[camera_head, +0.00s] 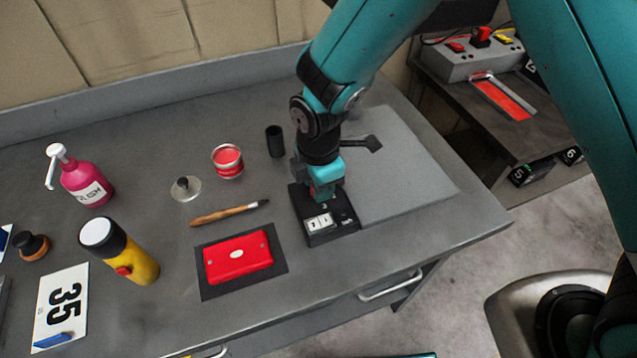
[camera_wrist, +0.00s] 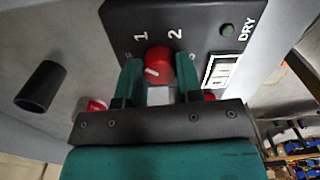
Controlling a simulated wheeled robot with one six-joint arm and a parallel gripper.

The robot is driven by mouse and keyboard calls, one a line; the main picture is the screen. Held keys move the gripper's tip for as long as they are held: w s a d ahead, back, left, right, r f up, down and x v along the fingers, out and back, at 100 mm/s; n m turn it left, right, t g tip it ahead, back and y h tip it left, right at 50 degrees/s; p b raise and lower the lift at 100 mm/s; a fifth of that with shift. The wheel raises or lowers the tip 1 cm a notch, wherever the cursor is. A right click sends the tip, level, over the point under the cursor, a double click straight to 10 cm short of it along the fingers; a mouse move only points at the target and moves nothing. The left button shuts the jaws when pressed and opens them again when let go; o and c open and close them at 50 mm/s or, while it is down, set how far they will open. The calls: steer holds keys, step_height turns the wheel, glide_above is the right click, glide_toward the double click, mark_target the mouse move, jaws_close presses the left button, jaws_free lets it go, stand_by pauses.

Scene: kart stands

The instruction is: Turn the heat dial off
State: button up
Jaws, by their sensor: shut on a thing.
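The heat dial (camera_wrist: 159,66) is a red knob with a white mark, set on a black control box (camera_wrist: 205,22). The white mark lies on the knob's lower left in the wrist view. The figures 1 and 2 stand beyond the knob; a fainter mark left of it is too small to read. My gripper (camera_wrist: 158,75) has one finger on each side of the knob and is shut on it. In the head view my gripper (camera_head: 323,190) reaches down onto the back of the black box (camera_head: 343,231) and mostly hides the dial.
A black cup (camera_head: 275,141), a red tin (camera_head: 227,161), a brush (camera_head: 229,213) and a red case (camera_head: 238,258) stand to the left. The grey panel at right is mostly clear.

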steer(key=n, duration=0.3)
steer(key=shift+w+a+r+n, duration=0.1)
steer(key=shift+a+n, duration=0.05)
steer(key=shift+n, duration=0.25)
steer(key=shift+n+b, duration=0.35)
steer(key=shift+n, duration=1.55)
steer(key=o, duration=0.9)
steer(key=shift+o, duration=0.2)
step_height(320, 180, up, 12)
steer(key=b, duration=0.2)
